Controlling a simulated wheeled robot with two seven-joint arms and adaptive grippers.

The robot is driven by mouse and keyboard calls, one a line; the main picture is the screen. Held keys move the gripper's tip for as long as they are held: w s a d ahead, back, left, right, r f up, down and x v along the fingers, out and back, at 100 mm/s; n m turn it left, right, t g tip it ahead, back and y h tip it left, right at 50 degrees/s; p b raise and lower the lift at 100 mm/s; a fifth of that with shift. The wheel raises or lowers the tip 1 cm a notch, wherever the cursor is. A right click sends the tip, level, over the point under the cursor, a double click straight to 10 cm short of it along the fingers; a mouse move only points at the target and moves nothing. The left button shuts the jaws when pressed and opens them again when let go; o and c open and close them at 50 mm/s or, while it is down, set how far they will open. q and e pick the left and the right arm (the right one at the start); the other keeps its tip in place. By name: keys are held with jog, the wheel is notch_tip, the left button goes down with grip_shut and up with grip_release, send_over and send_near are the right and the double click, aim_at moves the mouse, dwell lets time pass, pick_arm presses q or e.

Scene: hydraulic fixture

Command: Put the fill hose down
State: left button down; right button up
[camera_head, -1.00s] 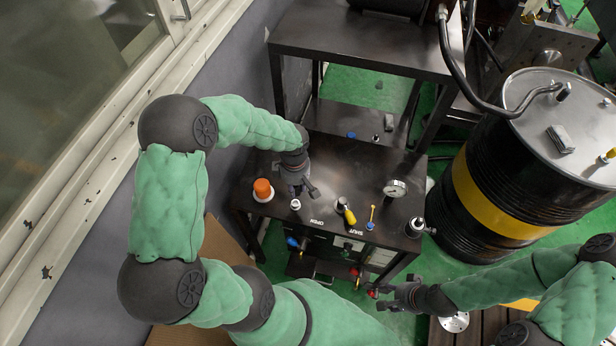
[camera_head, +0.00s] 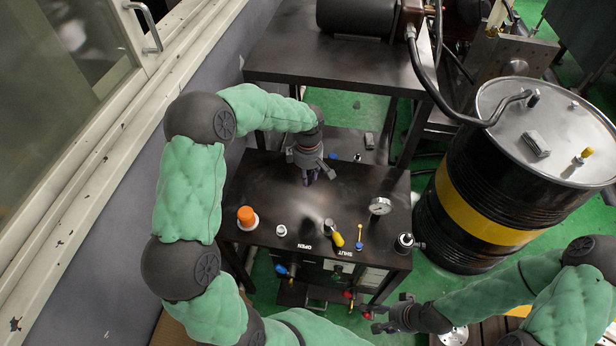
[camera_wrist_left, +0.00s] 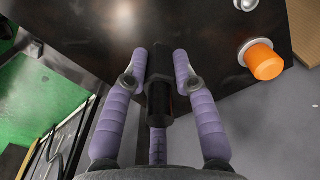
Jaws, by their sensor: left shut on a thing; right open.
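My left gripper (camera_head: 312,176) is over the back part of the dark bench top (camera_head: 278,190). In the left wrist view its purple fingers (camera_wrist_left: 160,75) are closed around a short black cylindrical piece (camera_wrist_left: 159,97), which I take to be the end of the fill hose. The fingers hide this piece in the head view. I cannot tell whether its tip touches the bench top. My right gripper (camera_head: 376,318) is open and empty at the lower right, in front of the bench.
The bench top carries an orange-capped fitting (camera_head: 246,217), a small white fitting (camera_head: 282,230), a yellow-handled valve (camera_head: 335,236), a blue fitting (camera_head: 360,245) and a gauge (camera_head: 380,206). A black drum (camera_head: 470,190) stands to the right. A higher shelf (camera_head: 310,62) is behind. The back middle of the bench is clear.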

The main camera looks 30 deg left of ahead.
pick_arm(q)
jog(key=w+a+f, duration=0.1)
jog(key=w+f, duration=0.1)
jog(key=w+a+f+b, duration=0.1)
jog(key=w+f, duration=0.1)
jog(key=w+a+f, duration=0.1)
jog(key=w+f, duration=0.1)
jog(key=shift+w+a+f+b, duration=0.1)
jog(key=shift+a+f+b, duration=0.2)
jog(key=shift+f, duration=0.1)
jog(key=shift+w+f+b, duration=0.2)
jog(key=shift+f+b, duration=0.35)
jog(key=shift+f, duration=1.1)
jog(key=shift+f, duration=0.3)
jog(key=c, duration=1)
grip_release()
